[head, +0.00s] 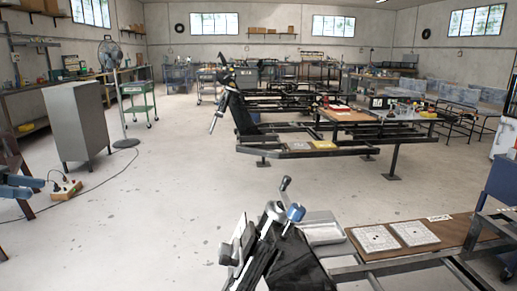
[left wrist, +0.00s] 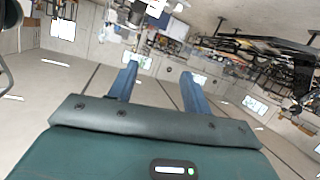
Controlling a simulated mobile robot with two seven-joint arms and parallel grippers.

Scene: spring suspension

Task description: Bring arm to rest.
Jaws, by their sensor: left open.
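My left gripper (head: 36,187) shows at the left edge of the head view, with only its blue fingers in the picture. In the left wrist view my left gripper (left wrist: 158,72) has its two blue fingers well apart, with nothing held between them. Its fingers are clear of the near bench and seem to be over open floor. The rest of my left arm is outside the head view. My right gripper is not in view.
A near metal frame bench (head: 350,272) with a black clamp fixture (head: 300,268), a grey tray (head: 320,231) and white plates (head: 375,238) stands front right. A grey cabinet (head: 78,125) and power strip (head: 66,190) are at left. The middle floor is free.

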